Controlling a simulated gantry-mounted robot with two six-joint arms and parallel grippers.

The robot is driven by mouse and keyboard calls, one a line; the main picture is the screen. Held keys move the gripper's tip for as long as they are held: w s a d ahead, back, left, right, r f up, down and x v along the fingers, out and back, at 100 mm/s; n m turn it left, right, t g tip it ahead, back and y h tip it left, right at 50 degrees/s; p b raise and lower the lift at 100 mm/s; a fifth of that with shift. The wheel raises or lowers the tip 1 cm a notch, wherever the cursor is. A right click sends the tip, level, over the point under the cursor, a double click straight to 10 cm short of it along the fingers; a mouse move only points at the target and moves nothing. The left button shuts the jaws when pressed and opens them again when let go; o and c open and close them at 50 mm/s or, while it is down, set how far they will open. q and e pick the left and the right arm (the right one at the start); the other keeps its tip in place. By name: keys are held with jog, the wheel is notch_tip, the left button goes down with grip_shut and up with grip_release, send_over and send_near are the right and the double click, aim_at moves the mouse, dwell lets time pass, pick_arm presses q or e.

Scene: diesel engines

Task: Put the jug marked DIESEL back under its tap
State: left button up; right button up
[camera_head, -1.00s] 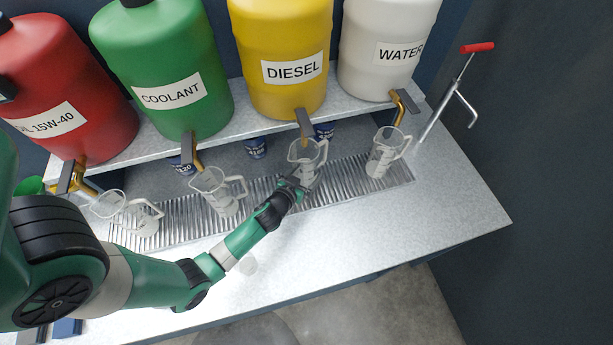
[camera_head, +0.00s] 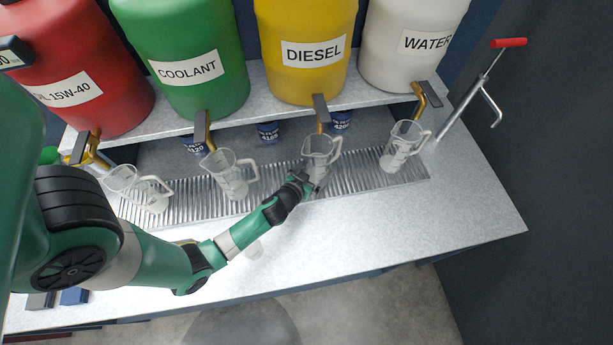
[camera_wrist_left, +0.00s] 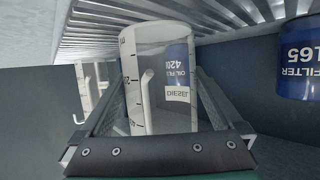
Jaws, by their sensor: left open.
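The jug marked DIESEL (camera_head: 318,163) is clear, with a handle. It stands upright on the slatted drip grate, below the tap (camera_head: 321,112) of the yellow DIESEL drum (camera_head: 309,55). My left gripper (camera_head: 308,181) is at the jug's near side, low down. In the left wrist view the jug (camera_wrist_left: 158,75) sits between the two open fingers (camera_wrist_left: 157,100), with its DIESEL label upside down. I cannot tell whether either finger touches it. My right gripper is not in view.
Blue filters (camera_head: 267,132) stand behind.

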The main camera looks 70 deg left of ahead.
pick_arm(q)
jog(key=v, duration=1)
jog(key=shift+s+d, duration=0.1)
jog(key=shift+s, duration=0.1)
jog(key=shift+r, duration=0.1)
